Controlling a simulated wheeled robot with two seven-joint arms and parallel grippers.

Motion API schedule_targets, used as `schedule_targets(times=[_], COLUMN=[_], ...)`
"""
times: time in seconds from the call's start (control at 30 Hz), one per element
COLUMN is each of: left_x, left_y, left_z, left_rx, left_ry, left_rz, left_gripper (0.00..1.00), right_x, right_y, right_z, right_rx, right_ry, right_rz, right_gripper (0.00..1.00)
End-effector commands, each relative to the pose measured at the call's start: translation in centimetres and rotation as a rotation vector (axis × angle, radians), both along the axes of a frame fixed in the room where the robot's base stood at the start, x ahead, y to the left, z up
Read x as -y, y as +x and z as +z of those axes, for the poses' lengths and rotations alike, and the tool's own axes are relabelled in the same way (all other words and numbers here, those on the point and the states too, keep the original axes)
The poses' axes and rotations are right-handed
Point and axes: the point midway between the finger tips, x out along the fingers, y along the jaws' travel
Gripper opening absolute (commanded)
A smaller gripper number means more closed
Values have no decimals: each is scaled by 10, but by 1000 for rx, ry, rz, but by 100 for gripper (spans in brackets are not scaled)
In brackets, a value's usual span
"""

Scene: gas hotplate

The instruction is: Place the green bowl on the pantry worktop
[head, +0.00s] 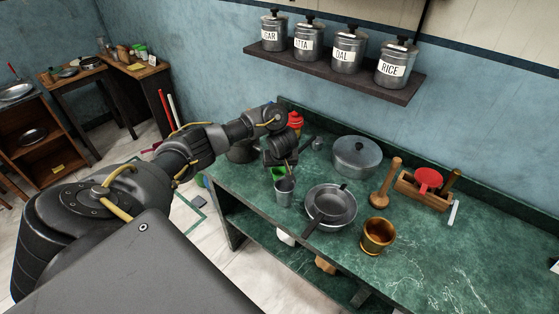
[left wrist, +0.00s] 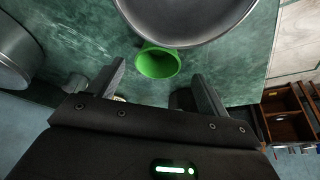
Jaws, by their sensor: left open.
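The green bowl (head: 278,173) is small and mostly hidden behind my left gripper and a metal cup in the head view. In the left wrist view the green bowl (left wrist: 158,64) shows its round mouth on the green marble. My left gripper (head: 287,170) is pointed down at the bowl. In the left wrist view its two fingers (left wrist: 158,76) are apart, with the bowl ahead between their tips; I see no grip on it. My right gripper is out of view. Which surface is the pantry worktop, I cannot tell.
The metal cup (head: 284,192) stands close to the bowl. Pans (head: 331,206), a brass mortar (head: 377,236), a lidded pot (head: 357,157) and a wooden caddy (head: 424,190) stand on the green marble worktop (head: 450,255). Wooden tables (head: 140,72) stand far left. A canister shelf (head: 335,73) hangs above.

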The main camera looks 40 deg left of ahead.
Motion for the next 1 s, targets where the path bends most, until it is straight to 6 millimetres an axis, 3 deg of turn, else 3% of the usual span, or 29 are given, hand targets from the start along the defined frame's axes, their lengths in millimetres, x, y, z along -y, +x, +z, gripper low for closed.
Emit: schedule_targets(times=[0.4, 0.7, 1.0], left_x=[-13, -14, -14], left_y=[16, 17, 17], left_z=[-44, -46, -46], left_rx=[-2, 1, 1], left_ry=[-1, -1, -1], left_rz=[1, 0, 0], left_gripper=[78, 78, 39], right_x=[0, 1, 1], right_y=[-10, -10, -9], right_z=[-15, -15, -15], right_rx=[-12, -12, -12], right_ry=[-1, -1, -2], right_rz=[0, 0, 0], right_gripper=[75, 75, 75])
